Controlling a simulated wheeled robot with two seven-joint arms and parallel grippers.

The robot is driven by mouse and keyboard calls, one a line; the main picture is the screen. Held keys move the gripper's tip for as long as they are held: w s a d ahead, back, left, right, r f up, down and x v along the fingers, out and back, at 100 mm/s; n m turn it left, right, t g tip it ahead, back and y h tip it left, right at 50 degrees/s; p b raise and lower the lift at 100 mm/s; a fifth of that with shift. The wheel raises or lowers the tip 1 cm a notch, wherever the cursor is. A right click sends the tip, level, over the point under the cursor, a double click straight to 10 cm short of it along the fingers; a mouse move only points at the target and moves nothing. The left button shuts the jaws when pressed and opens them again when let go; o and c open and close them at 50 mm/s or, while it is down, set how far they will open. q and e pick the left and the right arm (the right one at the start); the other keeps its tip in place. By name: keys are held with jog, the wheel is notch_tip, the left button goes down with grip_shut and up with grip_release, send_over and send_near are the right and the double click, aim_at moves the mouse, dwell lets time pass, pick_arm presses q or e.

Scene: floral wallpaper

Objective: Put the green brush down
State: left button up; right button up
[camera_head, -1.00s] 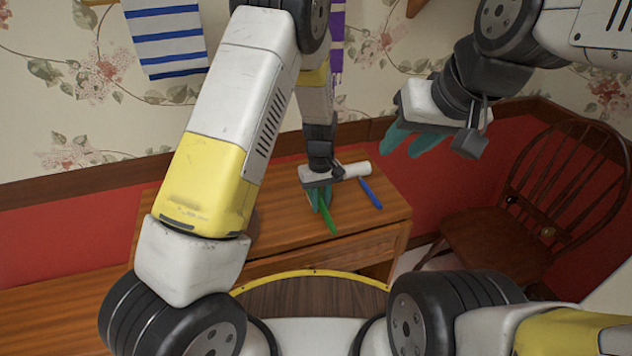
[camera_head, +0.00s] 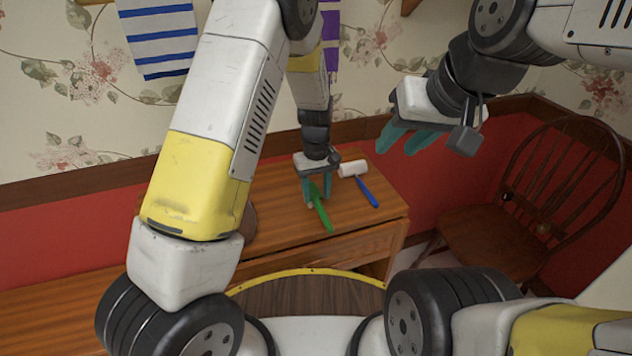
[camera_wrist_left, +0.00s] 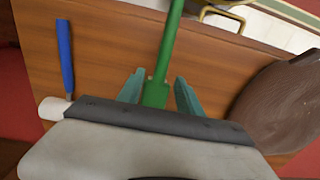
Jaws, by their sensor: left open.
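The green brush (camera_head: 321,212) lies on the wooden table, its green handle pointing toward the table's front edge. It also shows in the left wrist view (camera_wrist_left: 166,58), with its near part between my fingers. My left gripper (camera_head: 317,199) is open at the brush, with one teal finger on each side and a gap beside the handle in the wrist view. The brush's head is mostly hidden by the gripper. My right gripper (camera_head: 399,146) is raised above the right side, its teal fingers spread and empty.
A blue-handled brush with a white roller (camera_head: 367,190) lies just right of the green brush on the table (camera_head: 272,230). A dark brown round object (camera_wrist_left: 285,105) is on the table's other side. A wooden chair (camera_head: 515,215) stands at the right.

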pick_arm(q)
notch_tip(320, 180, up, 9)
notch_tip(320, 180, up, 15)
jog(key=m+t+h, duration=0.2)
jog(key=t, duration=0.1)
send_over(316, 199)
jog(key=s+a, duration=0.8)
jog(key=a, duration=0.1)
jog(key=s+a+r+m+t, duration=0.1)
jog(key=s+a+r, duration=0.2)
jog(key=s, duration=0.4)
jog(key=s+a+r+m+t, duration=0.1)
jog(key=s+a+r+t, duration=0.1)
jog(key=s, duration=0.5)
jog(key=shift+a+r+t, duration=0.3)
jog(key=shift+a+r, duration=0.1)
jog(key=shift+a, duration=0.35)
